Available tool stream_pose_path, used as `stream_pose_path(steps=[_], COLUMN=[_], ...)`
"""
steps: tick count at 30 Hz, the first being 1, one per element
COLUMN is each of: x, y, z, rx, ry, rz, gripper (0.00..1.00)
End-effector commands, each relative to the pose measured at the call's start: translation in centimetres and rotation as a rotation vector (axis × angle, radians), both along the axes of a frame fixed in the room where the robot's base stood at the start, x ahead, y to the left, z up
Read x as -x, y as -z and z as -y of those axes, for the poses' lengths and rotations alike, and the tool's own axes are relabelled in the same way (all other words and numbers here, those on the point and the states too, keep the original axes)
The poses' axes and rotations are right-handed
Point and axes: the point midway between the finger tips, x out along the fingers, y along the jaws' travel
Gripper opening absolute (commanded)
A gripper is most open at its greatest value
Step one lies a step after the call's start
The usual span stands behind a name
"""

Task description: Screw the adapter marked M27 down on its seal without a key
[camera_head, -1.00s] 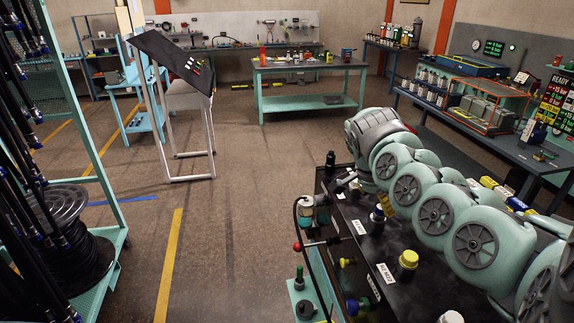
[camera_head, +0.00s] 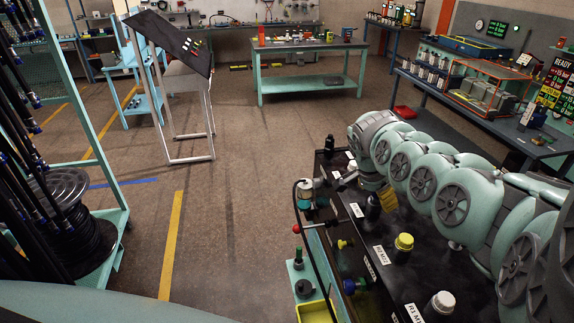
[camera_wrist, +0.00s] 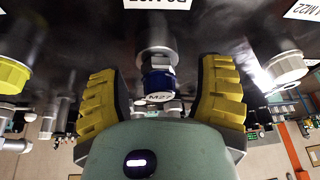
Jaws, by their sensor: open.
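The adapter marked M27 (camera_wrist: 157,81) shows in the wrist view as a blue-banded metal fitting with a white M27 tag on its end. It sits in line with a pale metal port (camera_wrist: 154,38) on the dark panel. Whether it rests on its seal is not visible. My gripper (camera_wrist: 163,70) has its yellow ribbed fingers on both sides of the adapter, with visible gaps, so it is open and not gripping. In the head view, a yellow finger (camera_head: 388,199) shows below my arm's end, over the dark bench, and the adapter cannot be made out clearly.
A yellow-capped fitting (camera_head: 403,243) and a white-capped one (camera_head: 440,303) stand along the dark bench top (camera_head: 380,285). In the wrist view, a yellow cap (camera_wrist: 12,76) and a white cap (camera_wrist: 287,68) flank the fingers. Open floor (camera_head: 235,220) lies left of the bench.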

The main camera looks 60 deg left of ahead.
Motion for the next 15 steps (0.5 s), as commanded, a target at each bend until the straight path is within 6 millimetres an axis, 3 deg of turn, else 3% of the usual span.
stream_pose_path(steps=[2, 15], x=[0.08, -0.01], y=[-0.02, -0.05], z=[-0.08, -0.03], rx=[0.0, 0.0], ry=[-0.002, -0.001], rz=[0.0, 0.001], gripper=[0.61, 0.16])
